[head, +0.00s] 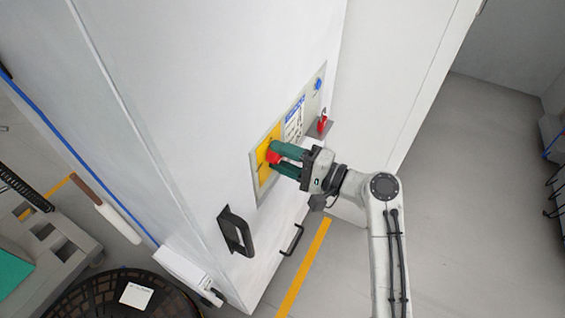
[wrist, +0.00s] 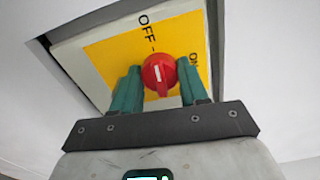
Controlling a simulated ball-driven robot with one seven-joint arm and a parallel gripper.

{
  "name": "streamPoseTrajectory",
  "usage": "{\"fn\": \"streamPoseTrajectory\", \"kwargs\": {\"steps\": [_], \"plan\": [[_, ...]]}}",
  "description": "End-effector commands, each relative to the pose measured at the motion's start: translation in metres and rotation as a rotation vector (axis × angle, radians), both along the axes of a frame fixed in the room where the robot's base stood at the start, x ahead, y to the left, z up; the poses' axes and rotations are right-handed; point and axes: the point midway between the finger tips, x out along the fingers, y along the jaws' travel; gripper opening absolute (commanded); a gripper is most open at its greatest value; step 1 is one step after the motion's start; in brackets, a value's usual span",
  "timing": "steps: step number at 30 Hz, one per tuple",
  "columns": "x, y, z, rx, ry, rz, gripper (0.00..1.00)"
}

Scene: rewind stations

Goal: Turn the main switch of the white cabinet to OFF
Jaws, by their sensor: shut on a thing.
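The white cabinet (head: 200,110) fills the middle of the head view. Its main switch is a red knob (wrist: 159,72) on a yellow plate (wrist: 105,58), set in a pale panel. OFF is printed above the knob in the wrist view, and ON, partly hidden by a finger, is to its right. The knob's white mark runs roughly in line with the dash by OFF. My gripper (head: 276,157) is shut on the knob, with one green finger on each side; it also shows in the wrist view (wrist: 160,88).
A red padlock-like item (head: 322,124) and a blue button (head: 318,84) are further right on the panel. A black handle (head: 236,232) sticks out below left. A black round basket (head: 110,300) stands at lower left. Open floor lies right of my arm.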

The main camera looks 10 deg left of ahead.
Motion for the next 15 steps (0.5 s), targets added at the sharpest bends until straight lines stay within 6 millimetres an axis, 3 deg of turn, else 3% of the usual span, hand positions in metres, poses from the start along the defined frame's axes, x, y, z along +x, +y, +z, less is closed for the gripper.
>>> {"fn": "streamPoseTrajectory", "kwargs": {"steps": [15], "plan": [[-0.0007,-0.0005,-0.0026,-0.045,-0.108,0.001,0.13]]}}
